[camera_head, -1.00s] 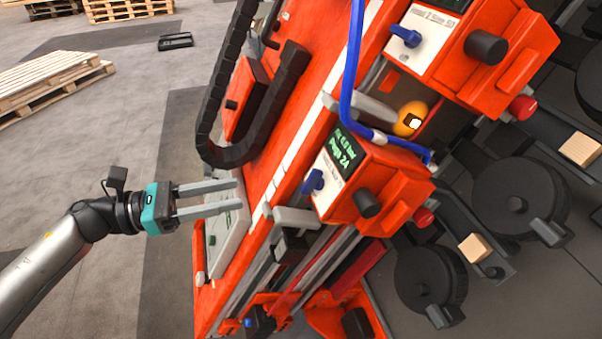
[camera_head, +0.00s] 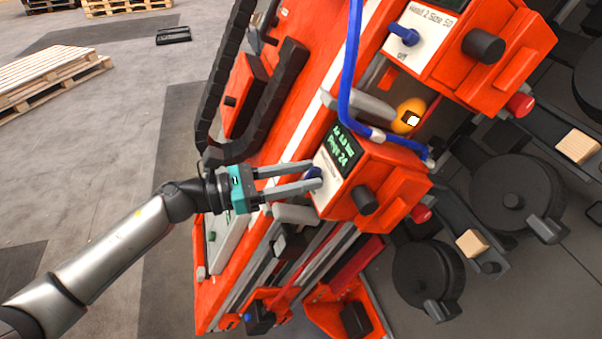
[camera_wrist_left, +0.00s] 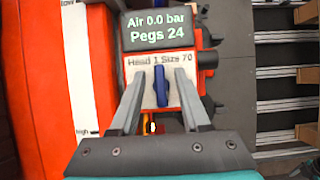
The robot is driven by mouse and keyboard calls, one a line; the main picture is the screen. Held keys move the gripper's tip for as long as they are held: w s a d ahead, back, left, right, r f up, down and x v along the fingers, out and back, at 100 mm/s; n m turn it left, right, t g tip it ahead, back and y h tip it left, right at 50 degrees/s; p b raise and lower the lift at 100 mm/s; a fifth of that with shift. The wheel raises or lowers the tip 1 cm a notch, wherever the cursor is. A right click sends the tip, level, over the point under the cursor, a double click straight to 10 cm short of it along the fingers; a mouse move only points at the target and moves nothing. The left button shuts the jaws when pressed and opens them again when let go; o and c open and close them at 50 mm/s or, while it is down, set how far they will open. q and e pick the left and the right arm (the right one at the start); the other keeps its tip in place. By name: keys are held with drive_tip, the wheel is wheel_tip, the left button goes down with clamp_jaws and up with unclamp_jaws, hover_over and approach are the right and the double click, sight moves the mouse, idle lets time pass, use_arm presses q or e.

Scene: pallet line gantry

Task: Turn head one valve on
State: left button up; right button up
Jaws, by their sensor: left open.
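The head one unit (camera_head: 375,185) is an orange box with a dark display; in the left wrist view its display (camera_wrist_left: 158,30) reads "Air 0.0 bar, Pegs 24". Below that, a white plate reads "Head 1 Size 70" and carries the blue valve handle (camera_wrist_left: 161,86), which stands upright in that view. My left gripper (camera_head: 316,177) is open, its two grey fingers reaching to the valve handle, which they partly hide in the head view. In the left wrist view the fingers (camera_wrist_left: 160,100) lie either side of the handle's lower part; contact cannot be told. My right gripper is not in view.
A second orange head (camera_head: 480,50) with its own blue valve handle (camera_head: 404,35) sits above right. A blue hose (camera_head: 346,90) runs down close to head one. A black cable chain (camera_head: 270,115) lies above my left gripper. Open floor is at left.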

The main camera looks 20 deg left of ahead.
use_arm(q)
clamp_jaws()
idle(0.4)
